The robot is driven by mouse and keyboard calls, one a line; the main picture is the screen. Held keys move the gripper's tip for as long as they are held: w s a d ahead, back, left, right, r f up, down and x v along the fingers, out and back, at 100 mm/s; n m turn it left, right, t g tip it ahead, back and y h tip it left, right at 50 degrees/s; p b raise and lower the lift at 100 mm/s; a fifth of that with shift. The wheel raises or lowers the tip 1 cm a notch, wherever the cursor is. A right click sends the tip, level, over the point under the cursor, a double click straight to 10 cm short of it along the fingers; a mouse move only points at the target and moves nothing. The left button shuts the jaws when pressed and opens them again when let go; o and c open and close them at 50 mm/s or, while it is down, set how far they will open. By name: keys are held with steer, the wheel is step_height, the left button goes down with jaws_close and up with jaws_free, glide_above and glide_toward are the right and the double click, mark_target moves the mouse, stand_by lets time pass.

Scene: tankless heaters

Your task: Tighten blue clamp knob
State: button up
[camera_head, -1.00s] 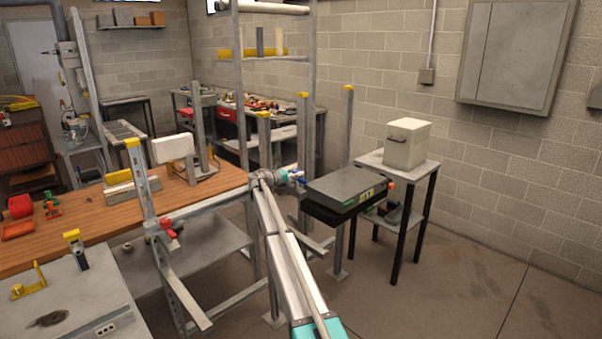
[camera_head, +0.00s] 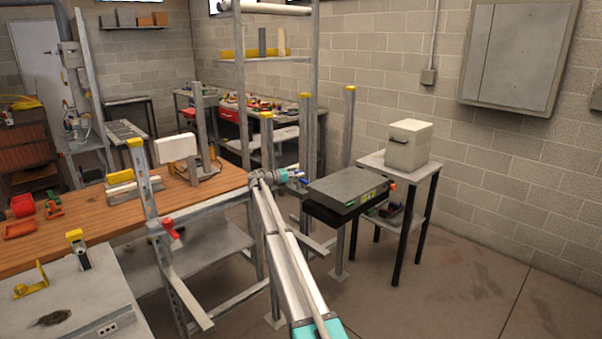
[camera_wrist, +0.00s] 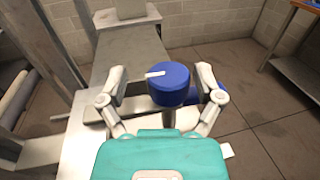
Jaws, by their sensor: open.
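The blue clamp knob (camera_wrist: 172,86) is a round blue cap with a white pointer mark on top, on a grey stem, in the middle of the wrist view. My gripper (camera_wrist: 160,82) is open, with one finger on each side of the knob. The left finger shows a gap to it; the right finger is close, and I cannot tell whether it touches. In the head view a small blue spot, the knob (camera_head: 303,179), shows at the end of my arm, beside my gripper (camera_head: 292,176). The fingers are too small to make out there.
A grey flat-topped block (camera_head: 346,188) stands just right of my gripper. A small table (camera_head: 424,172) with a pale box (camera_head: 409,146) is behind it. Metal uprights (camera_head: 347,130) stand close by. A wooden bench (camera_head: 110,213) is at the left. Floor at the right is clear.

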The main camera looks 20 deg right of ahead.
steer(key=shift+s, duration=0.1)
steer(key=shift+a, duration=0.15)
steer(key=a, duration=0.7)
steer(key=shift+s, duration=0.4)
steer(key=shift+a, duration=0.1)
steer(key=shift+s, duration=0.1)
